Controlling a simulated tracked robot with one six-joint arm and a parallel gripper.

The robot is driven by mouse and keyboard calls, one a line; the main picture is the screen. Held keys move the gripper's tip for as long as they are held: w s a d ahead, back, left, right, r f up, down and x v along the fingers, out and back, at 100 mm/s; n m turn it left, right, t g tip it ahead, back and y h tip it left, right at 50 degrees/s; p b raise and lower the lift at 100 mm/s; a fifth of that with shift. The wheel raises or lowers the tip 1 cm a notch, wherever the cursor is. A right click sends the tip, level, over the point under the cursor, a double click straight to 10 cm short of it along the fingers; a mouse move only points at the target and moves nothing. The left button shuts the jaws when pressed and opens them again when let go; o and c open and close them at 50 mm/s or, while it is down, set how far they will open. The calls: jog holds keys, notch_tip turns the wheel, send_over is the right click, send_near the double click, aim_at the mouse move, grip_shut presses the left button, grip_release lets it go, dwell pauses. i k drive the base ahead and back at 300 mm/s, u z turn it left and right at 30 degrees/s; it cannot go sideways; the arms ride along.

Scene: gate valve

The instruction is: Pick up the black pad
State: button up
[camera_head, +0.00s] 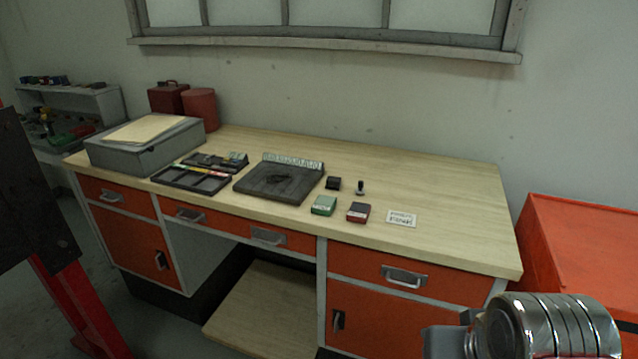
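A small black block (333,183), which looks like the black pad, lies on the wooden desktop just right of a large dark slab (280,180). It is apart from the slab. A green pad (323,205) lies in front of it and a dark red pad (358,212) lies to the front right. A small stamp with a dark handle (361,187) stands to its right. A shiny, ringed metal part of my own arm shows at the bottom right, well away from the pads. My gripper's fingertips cannot be made out in this view.
The wooden desk (450,205) has a bare right half, apart from a small white card (401,218). A dark tray (192,179), a grey box (147,145) and red cans (200,108) stand at left. A red cabinet (580,240) stands right of the desk.

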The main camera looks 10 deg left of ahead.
aim_at(334, 182)
jog(key=u, duration=0.95)
jog(key=i, duration=1.2)
jog(key=u, duration=1.25)
